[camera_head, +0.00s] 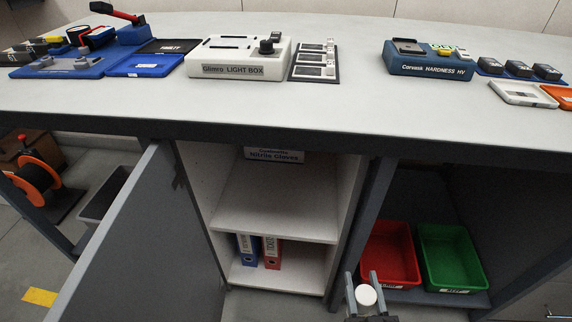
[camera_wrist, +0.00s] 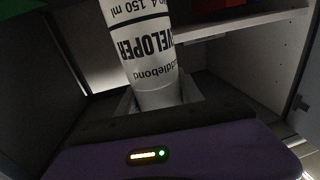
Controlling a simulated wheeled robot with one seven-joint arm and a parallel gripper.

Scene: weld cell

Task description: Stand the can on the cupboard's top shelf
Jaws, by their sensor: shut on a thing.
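The can is white with black "DEVELOPER" lettering. It shows large in the wrist view (camera_wrist: 150,60), and its pale round end shows in the head view (camera_head: 366,295). My gripper (camera_head: 365,290) is shut on the can, low in front of the bench, right of the cupboard opening. The cupboard (camera_head: 285,205) stands open under the bench, its grey door (camera_head: 150,240) swung out to the left. Its top shelf (camera_head: 275,212) has a bare front part, with a nitrile gloves box (camera_head: 273,155) at the back. Part of the can is hidden by my gripper.
A blue binder (camera_head: 247,250) and a red binder (camera_head: 271,252) stand on the lower shelf. A red bin (camera_head: 390,254) and a green bin (camera_head: 452,257) sit in the right bay. The bench top (camera_head: 330,105) overhangs the cupboard and carries instruments. A grey post (camera_head: 362,225) divides the bays.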

